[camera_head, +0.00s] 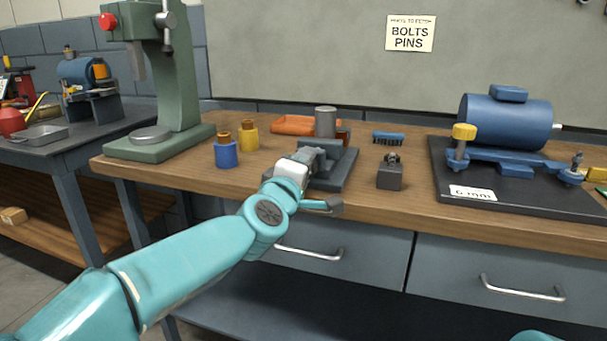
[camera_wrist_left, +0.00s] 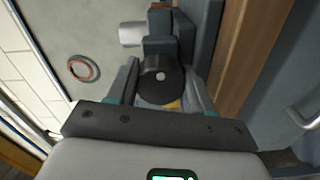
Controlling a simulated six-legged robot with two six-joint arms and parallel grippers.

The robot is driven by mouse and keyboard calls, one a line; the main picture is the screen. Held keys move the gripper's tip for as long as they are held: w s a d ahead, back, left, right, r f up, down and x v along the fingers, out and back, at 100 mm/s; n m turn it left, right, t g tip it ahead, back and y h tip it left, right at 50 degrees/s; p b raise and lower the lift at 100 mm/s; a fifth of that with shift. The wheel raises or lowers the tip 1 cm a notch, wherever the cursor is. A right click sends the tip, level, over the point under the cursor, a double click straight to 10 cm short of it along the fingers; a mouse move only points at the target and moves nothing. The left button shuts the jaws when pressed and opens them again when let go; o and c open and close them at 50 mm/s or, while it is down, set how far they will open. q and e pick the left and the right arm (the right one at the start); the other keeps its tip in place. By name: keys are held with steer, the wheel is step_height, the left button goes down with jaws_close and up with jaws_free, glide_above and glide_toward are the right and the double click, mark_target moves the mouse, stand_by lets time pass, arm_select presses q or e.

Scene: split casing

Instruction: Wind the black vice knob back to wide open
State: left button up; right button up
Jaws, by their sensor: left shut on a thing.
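The black vice knob (camera_wrist_left: 160,80) is a dark round knob with a pale centre dot, seen end-on in the left wrist view. My left gripper (camera_wrist_left: 162,88) is shut on it, one finger on each side. In the head view the left gripper (camera_head: 305,163) is at the front of the dark grey vice (camera_head: 342,170) and hides the knob. The vice stands on the bench, and a grey cylinder (camera_head: 326,122) stands upright at it; the jaw gap is hard to see. The cylinder also shows in the wrist view (camera_wrist_left: 131,34). My right gripper is out of view.
Blue (camera_head: 226,154) and yellow (camera_head: 249,137) pots stand left of the vice, with an orange tray (camera_head: 292,124) behind. A green press (camera_head: 160,150) and a blue motor (camera_head: 505,122) stand farther out.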

arm_select(q)
steer(key=n+b, duration=0.1)
steer(key=n, duration=0.3)
steer(key=shift+f+n, duration=0.1)
steer(key=shift+n, duration=0.2)
steer(key=n+b, duration=0.1)
steer(key=n, duration=0.3)
steer(key=shift+n+b, duration=0.3)
steer(key=n+b, duration=0.1)
steer(key=n, duration=0.3)
steer(key=shift+n+b, duration=0.45)
steer(key=shift+n, duration=1.85)
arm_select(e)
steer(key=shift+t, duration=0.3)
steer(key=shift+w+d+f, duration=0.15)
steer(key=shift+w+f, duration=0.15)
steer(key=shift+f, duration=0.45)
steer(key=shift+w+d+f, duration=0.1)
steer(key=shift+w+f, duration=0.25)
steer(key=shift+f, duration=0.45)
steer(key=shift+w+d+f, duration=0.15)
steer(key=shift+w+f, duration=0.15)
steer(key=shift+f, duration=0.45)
arm_select(q)
steer(key=shift+r, duration=0.2)
steer(key=o, duration=1)
steer(key=shift+o, duration=0.2)
steer(key=shift+s+f, duration=0.1)
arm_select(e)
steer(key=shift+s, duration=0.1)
